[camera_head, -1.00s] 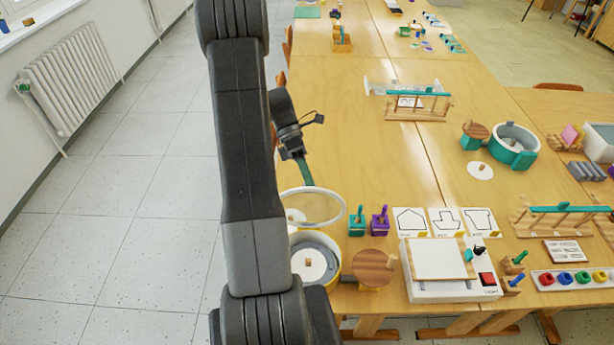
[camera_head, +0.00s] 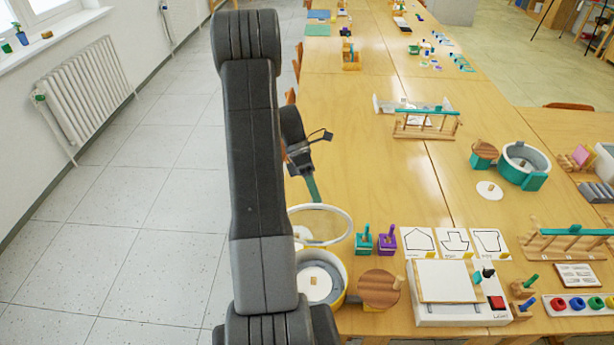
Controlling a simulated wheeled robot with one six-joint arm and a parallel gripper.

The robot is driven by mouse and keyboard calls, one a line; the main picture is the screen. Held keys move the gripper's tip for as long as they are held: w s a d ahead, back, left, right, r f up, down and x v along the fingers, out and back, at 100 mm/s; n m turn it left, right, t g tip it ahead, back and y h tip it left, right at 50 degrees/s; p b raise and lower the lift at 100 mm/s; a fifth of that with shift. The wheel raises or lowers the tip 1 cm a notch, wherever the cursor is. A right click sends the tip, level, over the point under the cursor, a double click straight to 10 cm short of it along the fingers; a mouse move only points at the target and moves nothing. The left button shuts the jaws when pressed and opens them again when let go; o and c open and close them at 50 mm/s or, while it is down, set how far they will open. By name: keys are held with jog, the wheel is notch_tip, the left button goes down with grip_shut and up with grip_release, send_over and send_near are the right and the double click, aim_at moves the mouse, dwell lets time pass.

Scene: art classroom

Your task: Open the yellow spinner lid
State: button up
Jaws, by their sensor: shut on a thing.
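The yellow spinner (camera_head: 342,284) is a round tub at the table's near left edge, with a white disc and a small wooden peg inside. Its clear round lid (camera_head: 346,225) with a pale rim is raised and tilted above the tub's far side, so the tub's inside shows. My gripper (camera_head: 314,196) is at the lid's far rim, shut on it, with teal fingers pointing down. The exact contact is small and hard to make out. My arm hides the left side of the tub and part of the lid.
A round wooden knob (camera_head: 380,287) is beside the tub on its right. Teal (camera_head: 363,240) and purple (camera_head: 387,241) pegged blocks stand close to the lid's right. A white light box (camera_head: 450,290) lies farther right.

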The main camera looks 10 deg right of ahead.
jog(key=shift+w+a+f, duration=0.1)
jog(key=shift+w+f, duration=0.05)
jog(key=shift+w, duration=0.5)
jog(key=shift+w+f, duration=0.1)
jog(key=shift+w, duration=0.55)
jog(key=shift+c, duration=1)
jog(key=shift+w+a+r, duration=0.1)
jog(key=shift+w+a, duration=0.15)
jog(key=shift+w, duration=0.4)
jog(key=shift+w+a, duration=0.25)
jog(key=shift+w, duration=0.35)
jog(key=w, duration=0.3)
jog(key=w+r, duration=0.1)
jog(key=w, duration=0.6)
jog(key=shift+w+a+r, duration=0.2)
jog(key=shift+a, duration=0.15)
